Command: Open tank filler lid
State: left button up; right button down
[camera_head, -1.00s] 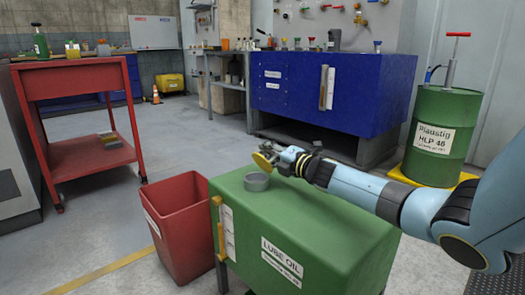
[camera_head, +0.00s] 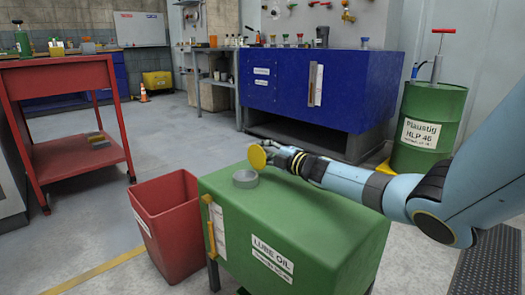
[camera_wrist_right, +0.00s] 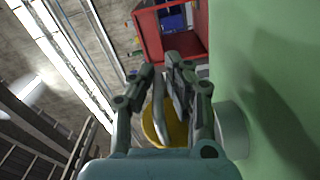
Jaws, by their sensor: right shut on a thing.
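The green lube oil tank (camera_head: 310,215) stands in the middle front of the head view. The short grey filler neck (camera_head: 245,179) rises from its top near the far left end. The round yellow lid (camera_head: 257,157) stands steeply tilted up at the neck's far right side, so the neck is uncovered. My right gripper (camera_head: 271,154) is shut on the lid from the right. In the right wrist view the gripper (camera_wrist_right: 163,80) partly hides the lid (camera_wrist_right: 168,128), and the grey neck (camera_wrist_right: 232,128) is beside it. My left gripper is not in view.
A red open bin (camera_head: 172,225) stands close to the tank's left side. A red cart (camera_head: 62,115) is at the left. A blue cabinet (camera_head: 345,85) stands behind, with a green drum (camera_head: 428,125) at the right. The tank top's right part lies under my right arm.

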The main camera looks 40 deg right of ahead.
jog(key=shift+a+r, duration=0.1)
jog(key=shift+r, duration=0.05)
jog(key=c, duration=1.4)
grip_release()
jog(key=shift+s, duration=0.15)
jog(key=shift+s, duration=0.3)
jog(key=s, duration=0.7)
jog(key=s+d, duration=0.1)
jog(key=s, duration=0.3)
